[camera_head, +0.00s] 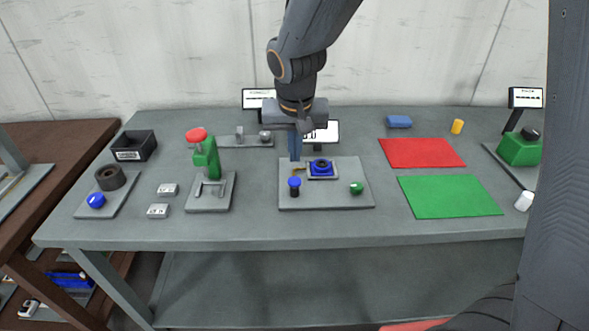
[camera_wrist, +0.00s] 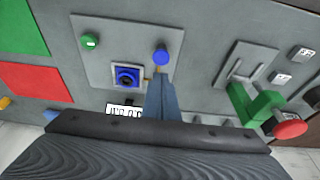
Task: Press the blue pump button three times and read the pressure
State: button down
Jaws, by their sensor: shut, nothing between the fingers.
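The blue pump button (camera_head: 294,182) tops a short dark post at the left of a grey plate (camera_head: 328,200). It also shows in the wrist view (camera_wrist: 161,56). My gripper (camera_head: 295,159) is shut and empty, pointing down, just behind the button in the picture. In the wrist view, its fingertips (camera_wrist: 161,77) end close to the button; a small gap shows and I see no contact. A white display (camera_head: 328,131) with dark digits stands behind the plate.
On the same plate are a blue square fitting (camera_head: 321,174) with a round centre and a green button (camera_head: 356,188). A green press with a red knob (camera_head: 197,135) stands left. Red (camera_head: 420,153) and green (camera_head: 448,196) mats lie right. The table's front strip is clear.

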aim_at(295, 182)
jog(key=shift+s+p+x, duration=0.2)
jog(key=shift+p+x, duration=0.05)
jog(key=shift+x, duration=0.95)
jog(key=shift+s+p+x, duration=0.2)
jog(key=shift+p+x, duration=0.05)
jog(key=shift+x, duration=0.9)
jog(key=shift+s+p+x, duration=0.2)
jog(key=shift+p+x, duration=0.05)
jog(key=shift+x, duration=0.95)
jog(key=shift+f, duration=0.2)
jog(key=shift+f+b, duration=0.85)
jog(key=shift+b, duration=0.25)
jog(key=shift+s+f+b, duration=0.3)
jog(key=shift+f+b, duration=0.15)
jog(key=shift+r+p, duration=0.55)
jog(key=shift+r, duration=0.05)
notch_tip(295, 182, up, 4)
jog(key=p, duration=0.2)
jog(key=shift+w+p, duration=0.1)
jog(key=shift+p, duration=0.3)
jog(key=b+v, duration=0.2)
jog(key=v, duration=0.7)
jog(key=shift+r+b, duration=0.3)
jog(key=shift+r, duration=0.05)
